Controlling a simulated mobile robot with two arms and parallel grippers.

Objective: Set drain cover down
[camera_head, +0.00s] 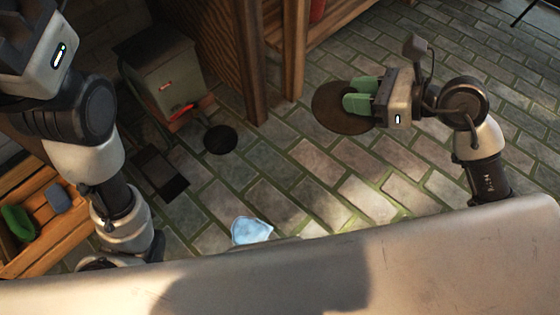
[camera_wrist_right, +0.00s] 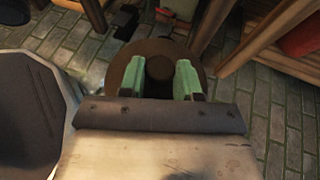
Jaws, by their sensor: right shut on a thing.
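The drain cover, a round brown disc (camera_head: 326,112), is at the right of the head view. My right gripper (camera_head: 358,96) is shut on it with green fingers. In the right wrist view the drain cover (camera_wrist_right: 137,52) has a round knob in its middle, between the two fingers (camera_wrist_right: 160,78). The disc appears roughly level; I cannot tell whether its underside touches the floor. A dark round opening (camera_head: 220,139) shows in the paving to the left of the cover. My left gripper's body (camera_head: 42,62) is at the top left, with its fingertips not visible.
A green-grey box (camera_head: 163,75) stands left of the dark opening, near a dark square patch (camera_head: 160,174). Wooden posts (camera_head: 292,50) rise behind. A pale blue object (camera_head: 251,231) lies at the front. A wooden crate (camera_head: 60,232) is at left. Paving right of the opening is mostly clear.

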